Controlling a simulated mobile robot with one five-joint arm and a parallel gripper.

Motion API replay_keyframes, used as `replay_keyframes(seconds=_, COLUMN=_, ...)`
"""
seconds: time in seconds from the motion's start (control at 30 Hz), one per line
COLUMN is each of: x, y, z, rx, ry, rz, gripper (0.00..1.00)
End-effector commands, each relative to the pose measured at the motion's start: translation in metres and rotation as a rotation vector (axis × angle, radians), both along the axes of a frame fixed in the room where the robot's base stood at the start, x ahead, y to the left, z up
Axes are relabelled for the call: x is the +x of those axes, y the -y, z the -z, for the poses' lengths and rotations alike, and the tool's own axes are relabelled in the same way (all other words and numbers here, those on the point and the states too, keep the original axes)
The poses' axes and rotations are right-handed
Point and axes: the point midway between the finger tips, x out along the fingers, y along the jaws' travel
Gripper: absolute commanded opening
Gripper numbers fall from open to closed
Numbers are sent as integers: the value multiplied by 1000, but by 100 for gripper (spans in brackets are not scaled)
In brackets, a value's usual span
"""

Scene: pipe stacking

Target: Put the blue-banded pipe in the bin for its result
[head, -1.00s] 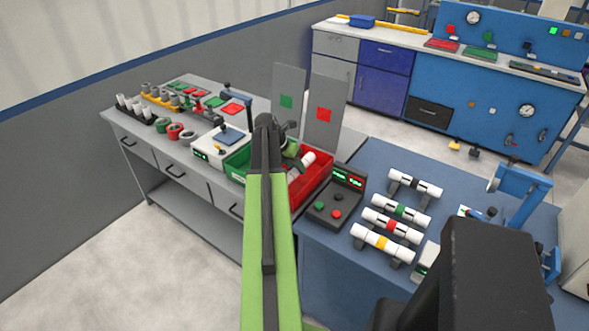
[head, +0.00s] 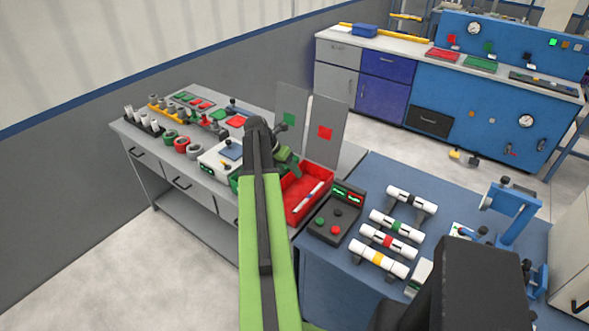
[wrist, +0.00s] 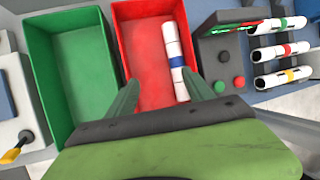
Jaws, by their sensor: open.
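The blue-banded pipe (wrist: 177,62) is white with a blue band. It lies in the red bin (wrist: 131,16), along the bin's right side in the wrist view. In the head view the pipe (head: 309,194) rests on the floor of the red bin (head: 298,217). The green bin (wrist: 41,45) stands to the left of the red bin and is empty. My gripper (wrist: 160,90) is open above the red bin, its fingers apart with nothing between them; the pipe is near the right finger. In the head view my arm hides most of the green bin.
A control box (head: 334,217) with buttons and lit displays stands right of the bins. Pipes with black, green, red and yellow bands, including the yellow-banded one (head: 378,259), lie on supports farther right. Upright panels (head: 325,131) with green and red squares stand behind the bins.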

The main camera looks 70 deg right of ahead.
Motion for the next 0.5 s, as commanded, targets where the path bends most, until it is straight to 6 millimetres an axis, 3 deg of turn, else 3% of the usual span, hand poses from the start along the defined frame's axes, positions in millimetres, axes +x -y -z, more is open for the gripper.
replay_keyframes(seconds=0.03, x=5, y=-5, z=-24, rx=0, ry=0, rz=-2, gripper=61)
replay_keyframes(seconds=0.2, x=16, y=-16, z=-56, rx=0, ry=1, rz=-1, gripper=61)
replay_keyframes(seconds=0.5, x=26, y=-25, z=-75, rx=-1, ry=1, rz=2, gripper=61)
